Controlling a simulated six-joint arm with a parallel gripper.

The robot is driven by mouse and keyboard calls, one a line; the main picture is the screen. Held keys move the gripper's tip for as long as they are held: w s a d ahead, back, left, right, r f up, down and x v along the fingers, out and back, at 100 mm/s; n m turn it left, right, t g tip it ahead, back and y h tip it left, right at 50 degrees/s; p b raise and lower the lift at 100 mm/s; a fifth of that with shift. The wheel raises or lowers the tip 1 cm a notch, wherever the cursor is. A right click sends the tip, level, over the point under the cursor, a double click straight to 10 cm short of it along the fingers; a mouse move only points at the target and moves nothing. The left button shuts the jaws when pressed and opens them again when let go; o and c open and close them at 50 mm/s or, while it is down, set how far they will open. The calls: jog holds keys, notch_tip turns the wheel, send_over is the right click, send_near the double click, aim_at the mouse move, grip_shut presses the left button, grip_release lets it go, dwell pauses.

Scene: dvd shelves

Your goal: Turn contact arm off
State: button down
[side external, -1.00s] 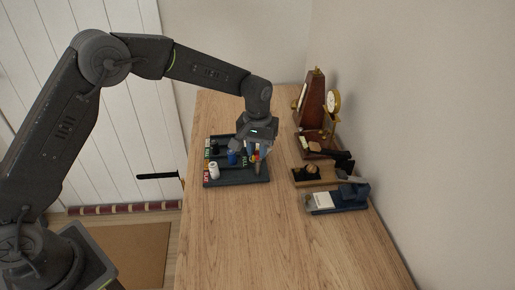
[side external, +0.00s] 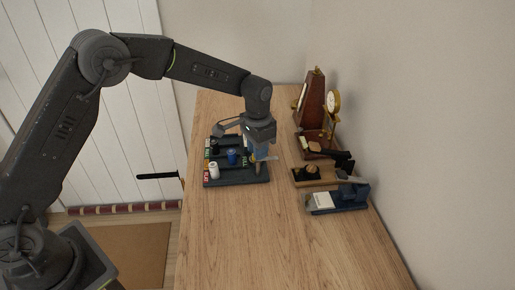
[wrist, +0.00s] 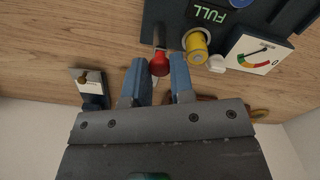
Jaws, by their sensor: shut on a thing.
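A dark panel (side external: 238,180) lies on the wooden table with several small controls on it. In the wrist view, a lever with a red ball knob (wrist: 160,66) sticks out from the panel's edge (wrist: 163,15). I cannot tell for sure whether this lever is the contact arm. My gripper (wrist: 158,80) has its blue fingers on either side of the red knob and is shut on it. In the side view, my gripper (side external: 259,157) is low at the panel's right end and hides the knob.
A yellow cylinder (wrist: 196,46), a white knob (wrist: 216,63) and a gauge (wrist: 258,51) sit close beside the right finger. A blue cylinder (side external: 232,157) and a white one (side external: 213,171) stand on the panel. A metronome (side external: 311,101) stands behind. The front table is clear.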

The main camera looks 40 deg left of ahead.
dwell(0.3)
jog(key=c, duration=1)
grip_release()
notch_tip(320, 180, up, 14)
jog(key=shift+f, duration=0.1)
